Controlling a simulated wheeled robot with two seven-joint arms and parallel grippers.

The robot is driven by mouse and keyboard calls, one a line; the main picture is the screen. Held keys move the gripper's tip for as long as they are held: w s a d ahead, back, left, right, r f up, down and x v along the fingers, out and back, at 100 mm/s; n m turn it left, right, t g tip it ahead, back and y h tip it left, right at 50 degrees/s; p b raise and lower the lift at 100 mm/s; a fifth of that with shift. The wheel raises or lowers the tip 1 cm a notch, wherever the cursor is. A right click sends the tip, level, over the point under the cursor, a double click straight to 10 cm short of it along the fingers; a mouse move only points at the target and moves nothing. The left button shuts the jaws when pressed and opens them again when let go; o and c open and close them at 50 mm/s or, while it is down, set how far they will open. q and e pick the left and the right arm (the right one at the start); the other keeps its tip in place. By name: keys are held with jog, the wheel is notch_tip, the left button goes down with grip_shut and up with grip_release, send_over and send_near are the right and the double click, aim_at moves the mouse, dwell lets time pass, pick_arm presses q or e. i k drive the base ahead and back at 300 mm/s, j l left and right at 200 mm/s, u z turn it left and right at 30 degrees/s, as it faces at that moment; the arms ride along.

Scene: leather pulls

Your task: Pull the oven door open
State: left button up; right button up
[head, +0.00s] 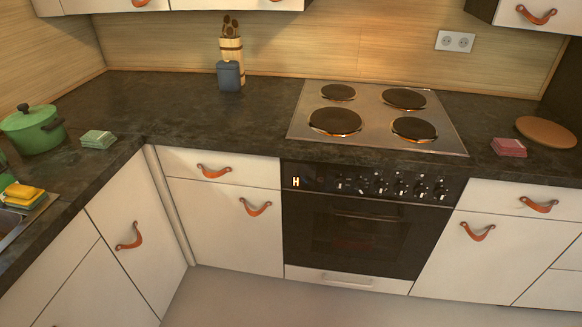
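The oven (358,230) is built into the counter front at centre right. Its dark glass oven door (330,250) appears shut, flush with the cabinets. A horizontal bar that looks like the door handle (362,217) runs along the top of the door, dark and hard to make out. Above it is a black control panel (370,184) with several knobs. A pale drawer with a light handle (346,280) lies under the door. Neither of my grippers shows in the head view.
A hob (378,119) with several plates is above the oven. White cabinets with leather pulls (255,207) flank it. A green pot (32,129), cloth stacks and a round board (545,132) lie on the dark counter. The floor (240,297) in front is clear.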

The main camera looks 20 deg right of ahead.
aim_at(424, 226)
jog(key=z, duration=1.25)
